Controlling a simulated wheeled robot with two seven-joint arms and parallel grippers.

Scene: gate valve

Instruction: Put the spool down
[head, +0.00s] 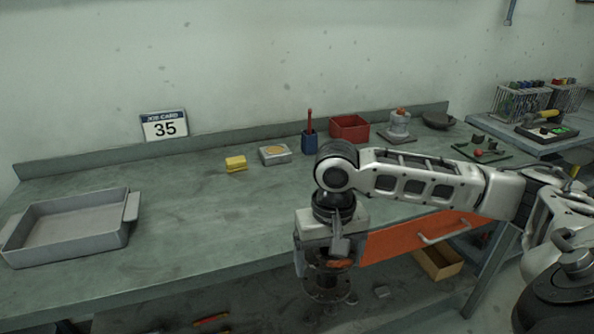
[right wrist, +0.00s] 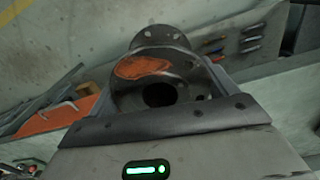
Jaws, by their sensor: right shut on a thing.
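The spool (head: 327,286) is a dark metal flanged piece with an orange patch. My right gripper (head: 329,252) is shut on it and holds it in front of the bench's front edge, beside the orange drawer. In the right wrist view the spool (right wrist: 158,85) sits between the two fingers, with its orange patch, a dark round opening and a far flange showing. The gripper hides part of the spool in the head view. My left gripper is not in view.
The green-grey bench top (head: 190,215) is mostly clear in the middle. A grey tray (head: 75,253) stands at its left. An orange drawer (head: 420,238) is below.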

